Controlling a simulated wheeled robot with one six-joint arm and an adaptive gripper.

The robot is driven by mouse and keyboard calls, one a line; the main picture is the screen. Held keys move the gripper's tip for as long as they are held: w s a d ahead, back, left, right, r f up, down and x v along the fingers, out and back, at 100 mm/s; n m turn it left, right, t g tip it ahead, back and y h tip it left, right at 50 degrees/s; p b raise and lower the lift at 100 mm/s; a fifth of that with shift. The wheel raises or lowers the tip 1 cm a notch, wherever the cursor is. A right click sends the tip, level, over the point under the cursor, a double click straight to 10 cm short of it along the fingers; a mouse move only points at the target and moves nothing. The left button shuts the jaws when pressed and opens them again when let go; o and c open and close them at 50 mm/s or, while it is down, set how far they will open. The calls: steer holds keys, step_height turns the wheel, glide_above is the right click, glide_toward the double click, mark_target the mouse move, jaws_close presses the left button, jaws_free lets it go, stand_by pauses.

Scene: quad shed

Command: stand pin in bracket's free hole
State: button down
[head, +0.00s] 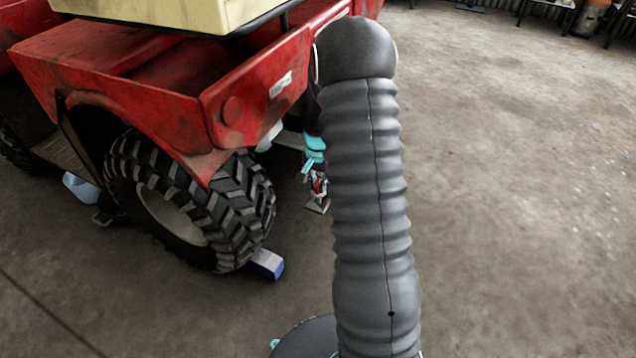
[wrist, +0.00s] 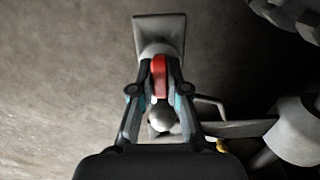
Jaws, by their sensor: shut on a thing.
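My gripper (wrist: 160,72) is shut on the pin (wrist: 159,76), whose red part shows between the black fingers. In the head view my gripper (head: 316,175) hangs beside the arm, behind the red vehicle, with a bit of the red pin (head: 319,186) showing. The grey metal bracket (wrist: 160,26) lies beyond the fingertips in the wrist view, and its edge shows under the gripper in the head view (head: 317,206). A round metal ball (wrist: 161,118) shows between the finger bases. The free hole and the pin's lower end are hidden, so I cannot tell whether they meet.
The red quad (head: 150,75) stands at left, with a tyre (head: 190,200) close to my gripper and a blue block (head: 266,264) by it. A grey bar (wrist: 243,128) runs right from the bracket. Concrete floor is open at right.

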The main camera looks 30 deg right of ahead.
steer(key=shift+f+b, duration=1.3)
steer(key=shift+f, duration=0.75)
steer(key=c, duration=1.1)
jaws_free()
step_height(320, 180, up, 12)
steer(key=shift+r, duration=0.1)
